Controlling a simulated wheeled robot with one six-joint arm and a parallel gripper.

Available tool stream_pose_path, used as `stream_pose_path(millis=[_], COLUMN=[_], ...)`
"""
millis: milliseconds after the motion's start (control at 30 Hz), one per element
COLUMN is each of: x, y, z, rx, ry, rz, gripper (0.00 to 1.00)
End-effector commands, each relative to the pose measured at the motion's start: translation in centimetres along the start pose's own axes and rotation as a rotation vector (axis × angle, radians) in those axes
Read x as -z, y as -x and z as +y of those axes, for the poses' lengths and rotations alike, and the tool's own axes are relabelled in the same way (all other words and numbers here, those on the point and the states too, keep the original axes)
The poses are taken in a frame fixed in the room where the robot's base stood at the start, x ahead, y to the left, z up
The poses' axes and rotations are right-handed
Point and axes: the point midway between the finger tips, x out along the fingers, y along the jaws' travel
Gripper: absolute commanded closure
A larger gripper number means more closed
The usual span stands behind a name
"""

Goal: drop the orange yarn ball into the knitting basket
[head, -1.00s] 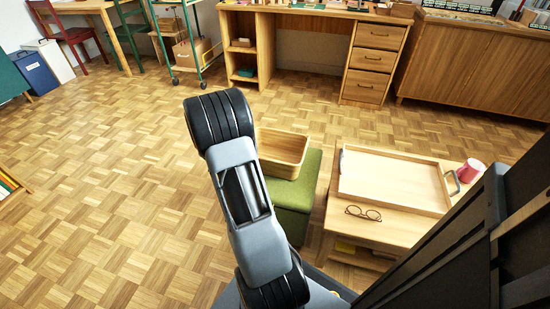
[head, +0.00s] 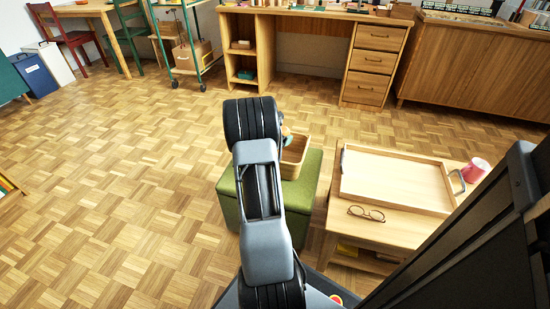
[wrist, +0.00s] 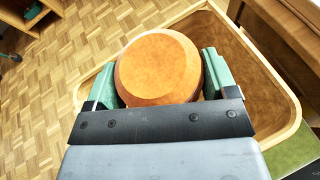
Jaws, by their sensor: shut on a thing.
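The orange yarn ball (wrist: 158,65) shows in the wrist view as a smooth, rounded orange thing with a flat-looking top. My gripper (wrist: 160,78) is shut on it, with a green fingertip on each side. The knitting basket (head: 297,166) is a pale wooden, open box on a green stool in the head view. In the wrist view the basket's rim (wrist: 282,85) runs around and beyond the ball, so the ball is over the basket's opening. I cannot tell its exact height. In the head view my arm hides most of the gripper and part of the basket.
The green stool (head: 311,185) stands beside a low wooden table (head: 385,232). That table bears a wooden tray (head: 395,180), glasses (head: 366,214) and a pink cup (head: 473,170). A desk (head: 375,65) stands at the back. The parquet floor at left is clear.

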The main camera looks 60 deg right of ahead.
Motion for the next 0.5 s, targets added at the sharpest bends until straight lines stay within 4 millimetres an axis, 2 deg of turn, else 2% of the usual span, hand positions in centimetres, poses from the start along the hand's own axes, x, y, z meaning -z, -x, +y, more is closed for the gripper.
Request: stream_pose_path(millis=[33, 200, 500], x=[0.9, 2.4, 2.8], y=[-0.4, -1.0, -1.1], z=[-0.1, -0.2, -0.2], rx=[0.000, 0.000, -0.001], ry=[0.001, 0.000, -0.001], rz=[0.000, 0.000, -0.001], gripper=[0.45, 0.45, 0.45])
